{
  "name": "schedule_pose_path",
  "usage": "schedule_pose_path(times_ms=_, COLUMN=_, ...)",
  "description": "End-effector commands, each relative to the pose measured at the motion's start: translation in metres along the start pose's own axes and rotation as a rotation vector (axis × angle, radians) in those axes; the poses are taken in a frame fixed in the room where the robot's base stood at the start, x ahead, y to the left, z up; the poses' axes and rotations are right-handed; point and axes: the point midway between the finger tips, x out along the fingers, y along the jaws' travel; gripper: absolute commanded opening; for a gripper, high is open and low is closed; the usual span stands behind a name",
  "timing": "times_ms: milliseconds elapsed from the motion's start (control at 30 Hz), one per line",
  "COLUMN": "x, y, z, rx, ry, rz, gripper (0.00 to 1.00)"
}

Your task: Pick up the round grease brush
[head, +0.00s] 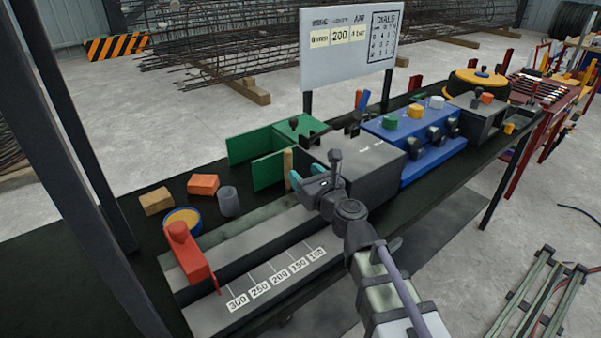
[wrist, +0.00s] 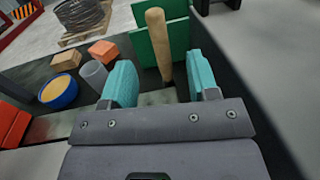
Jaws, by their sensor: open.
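The round grease brush shows as a light wooden handle (wrist: 157,42) standing nearly upright in the wrist view. It also shows in the head view as a thin wooden stick (head: 288,165) against the green panels. Its bristle end cannot be made out. My gripper (head: 306,174) is open, with teal finger pads. In the wrist view the handle shows in the gap between the fingers (wrist: 160,75), and neither pad visibly touches it. I cannot tell whether the handle is between the pads or just beyond them.
Green panels (head: 250,146) stand close behind the brush. A grey cup (head: 228,201), a blue-and-yellow tin (head: 183,220), an orange block (head: 203,184) and a tan block (head: 157,201) stand to the left. A dark grey box (head: 365,160) and a blue unit (head: 415,135) are to the right.

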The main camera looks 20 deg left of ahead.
Motion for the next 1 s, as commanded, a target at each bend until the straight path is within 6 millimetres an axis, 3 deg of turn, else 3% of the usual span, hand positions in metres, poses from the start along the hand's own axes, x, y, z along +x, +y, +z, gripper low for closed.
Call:
schedule_pose_path(times_ms=267, x=0.049, y=-0.001, z=0.0, rx=-0.003, ry=0.0, rz=0.001, gripper=0.54)
schedule_pose_path(times_ms=500, x=0.061, y=-0.001, z=0.0, rx=-0.004, ry=0.001, rz=0.002, gripper=0.54)
schedule_pose_path(times_ms=733, x=0.103, y=-0.003, z=0.0, rx=-0.004, ry=0.001, rz=0.002, gripper=0.54)
schedule_pose_path(times_ms=1000, x=0.107, y=-0.002, z=0.0, rx=-0.004, ry=0.001, rz=0.001, gripper=0.53)
